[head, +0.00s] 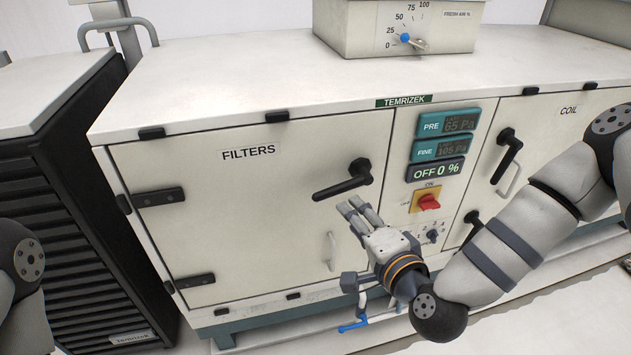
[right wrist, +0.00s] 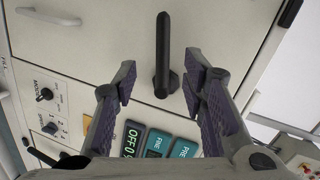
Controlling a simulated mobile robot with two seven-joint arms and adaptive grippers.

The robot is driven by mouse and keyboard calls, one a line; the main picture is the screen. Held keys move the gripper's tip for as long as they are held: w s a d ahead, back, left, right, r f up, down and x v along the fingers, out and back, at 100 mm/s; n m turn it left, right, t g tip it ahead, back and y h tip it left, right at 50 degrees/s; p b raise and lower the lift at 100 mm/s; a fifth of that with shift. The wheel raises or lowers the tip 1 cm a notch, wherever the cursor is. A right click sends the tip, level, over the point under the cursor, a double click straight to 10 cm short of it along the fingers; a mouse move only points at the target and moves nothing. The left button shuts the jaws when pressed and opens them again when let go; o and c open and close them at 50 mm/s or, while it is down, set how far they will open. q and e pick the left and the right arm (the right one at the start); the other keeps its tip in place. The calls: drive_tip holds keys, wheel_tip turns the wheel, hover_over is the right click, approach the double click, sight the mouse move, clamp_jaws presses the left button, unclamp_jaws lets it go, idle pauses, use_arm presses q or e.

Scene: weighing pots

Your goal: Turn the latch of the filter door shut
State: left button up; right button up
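The filter door (head: 250,220), labelled FILTERS, looks flush with the cabinet front. Its black latch (head: 345,180) has its pivot at the door's right side, and its lever points left and slightly down. In the right wrist view the latch (right wrist: 163,50) stands upright in the picture, with its pivot end between my fingertips. My right gripper (head: 352,208) is open and empty just below the latch in the head view; it also shows in the right wrist view (right wrist: 160,84). I see no contact with the latch. My left gripper is out of view.
Right of the door are pressure displays (head: 445,122), a red and yellow switch (head: 427,201) and a small knob (head: 432,236). A pale door handle (head: 331,251) is below the latch. The coil door's latch (head: 508,150) is further right. A blue valve lever (head: 353,326) is low in front.

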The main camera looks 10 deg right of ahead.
sight(333, 195)
drive_tip(key=b+x, duration=0.1)
drive_tip(key=x, duration=1)
drive_tip(key=shift+w+r, duration=0.1)
drive_tip(key=shift+w, duration=0.05)
drive_tip(key=shift+w+b, duration=0.3)
drive_tip(key=shift+w, duration=0.05)
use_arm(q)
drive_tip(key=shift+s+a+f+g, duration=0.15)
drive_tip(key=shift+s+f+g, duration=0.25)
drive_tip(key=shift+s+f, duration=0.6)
use_arm(e)
drive_tip(key=shift+r, duration=0.1)
clamp_jaws()
